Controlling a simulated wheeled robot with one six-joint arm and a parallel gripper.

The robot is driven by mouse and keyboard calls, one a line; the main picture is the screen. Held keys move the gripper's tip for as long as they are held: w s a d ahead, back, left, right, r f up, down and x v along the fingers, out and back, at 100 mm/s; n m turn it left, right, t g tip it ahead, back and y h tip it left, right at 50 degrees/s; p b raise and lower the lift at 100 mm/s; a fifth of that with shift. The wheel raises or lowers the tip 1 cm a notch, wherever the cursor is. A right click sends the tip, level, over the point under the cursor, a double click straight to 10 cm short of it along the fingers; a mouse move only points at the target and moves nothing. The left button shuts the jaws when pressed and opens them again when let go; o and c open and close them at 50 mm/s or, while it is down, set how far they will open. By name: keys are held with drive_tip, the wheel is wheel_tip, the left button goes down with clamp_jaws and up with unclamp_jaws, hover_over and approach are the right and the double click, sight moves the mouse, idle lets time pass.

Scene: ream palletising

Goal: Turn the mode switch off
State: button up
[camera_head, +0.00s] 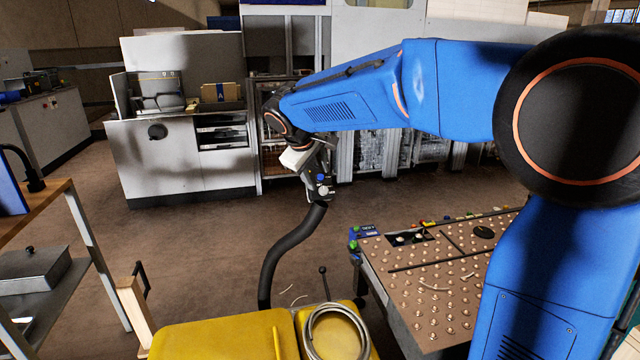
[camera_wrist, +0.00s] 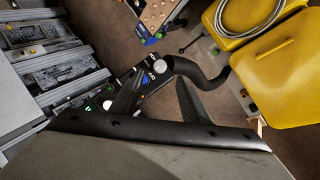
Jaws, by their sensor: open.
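A small dark control panel (camera_wrist: 128,90) on a curved black post lies below my gripper in the wrist view. I cannot tell which of these is the mode switch. My gripper (camera_wrist: 160,82) is open and empty. Its left finger overlaps the panel and hides part of it; the right finger is beside the post. In the head view the panel (camera_head: 321,188) is small, close below my gripper (camera_head: 314,165). Contact cannot be told.
A yellow cabinet (camera_head: 215,338) with a coiled grey hose (camera_head: 337,332) stands at the front. A ball-topped table (camera_head: 425,285) is on the right. A grey machine (camera_head: 180,165) stands behind. A wooden-topped bench (camera_head: 50,215) is at left. Open floor lies between.

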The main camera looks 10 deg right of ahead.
drive_tip(key=v, duration=0.9)
drive_tip(key=shift+s+a+r, duration=0.2)
drive_tip(key=shift+r, duration=0.05)
drive_tip(key=s+d+f+m+y, duration=0.15)
drive_tip(key=s+d+f, duration=0.25)
drive_tip(key=s, duration=0.4)
drive_tip(key=s+d+f+m+g, duration=0.15)
drive_tip(key=s+d+f, duration=0.3)
drive_tip(key=s, duration=0.45)
drive_tip(key=s+d+f+m+y, duration=0.1)
drive_tip(key=s+d+f+m, duration=0.15)
drive_tip(key=s+d, duration=0.4)
drive_tip(key=s+a+f+m+y, duration=0.1)
drive_tip(key=s+f+m, duration=0.1)
drive_tip(key=s+f, duration=0.7)
drive_tip(key=shift+s+a, duration=0.2)
drive_tip(key=shift+s, duration=0.95)
drive_tip(key=shift+t+y, duration=0.25)
